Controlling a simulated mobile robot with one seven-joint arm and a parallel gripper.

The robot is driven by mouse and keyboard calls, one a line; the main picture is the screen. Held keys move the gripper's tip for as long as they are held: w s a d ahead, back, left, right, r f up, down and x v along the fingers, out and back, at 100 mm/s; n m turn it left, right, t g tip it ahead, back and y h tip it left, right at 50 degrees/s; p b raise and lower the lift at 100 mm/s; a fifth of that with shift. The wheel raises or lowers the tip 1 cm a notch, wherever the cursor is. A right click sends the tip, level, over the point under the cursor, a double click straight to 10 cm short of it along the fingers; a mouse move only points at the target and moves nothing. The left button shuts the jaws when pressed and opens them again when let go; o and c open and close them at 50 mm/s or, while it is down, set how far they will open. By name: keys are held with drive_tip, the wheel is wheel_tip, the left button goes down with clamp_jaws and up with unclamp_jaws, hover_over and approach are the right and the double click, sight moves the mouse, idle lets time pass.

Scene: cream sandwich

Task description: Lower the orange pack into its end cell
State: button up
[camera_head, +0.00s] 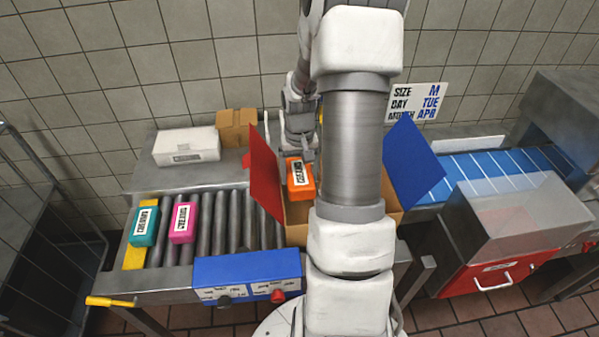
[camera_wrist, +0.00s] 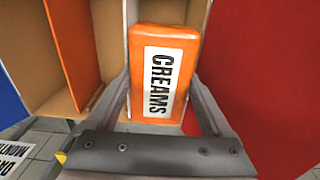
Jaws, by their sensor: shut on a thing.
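The orange pack (camera_wrist: 163,75), with a white label reading CREAMS, is between the two fingers of my gripper (camera_wrist: 165,105) in the wrist view. My gripper is shut on it. In the head view the orange pack (camera_head: 299,178) is over the left part of an open cardboard box (camera_head: 296,232), beside its red flap (camera_head: 266,176). The wrist view shows cardboard dividers (camera_wrist: 88,45) and another orange surface (camera_wrist: 72,45) in the box. My arm hides much of the box in the head view. I cannot tell how deep the pack sits in its cell.
A teal pack (camera_head: 145,224) and a pink pack (camera_head: 183,222) lie on the roller conveyor (camera_head: 234,222) at left. A blue flap (camera_head: 412,163) rises at the box's right. A blue control panel (camera_head: 246,275) stands in front, and a white box (camera_head: 187,147) behind.

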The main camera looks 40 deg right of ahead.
drive_tip(key=o, duration=1.2)
drive_tip(key=shift+r, duration=0.1)
wheel_tip(320, 180, up, 27)
drive_tip(key=p, duration=0.7)
drive_tip(key=shift+r, duration=0.15)
idle(0.7)
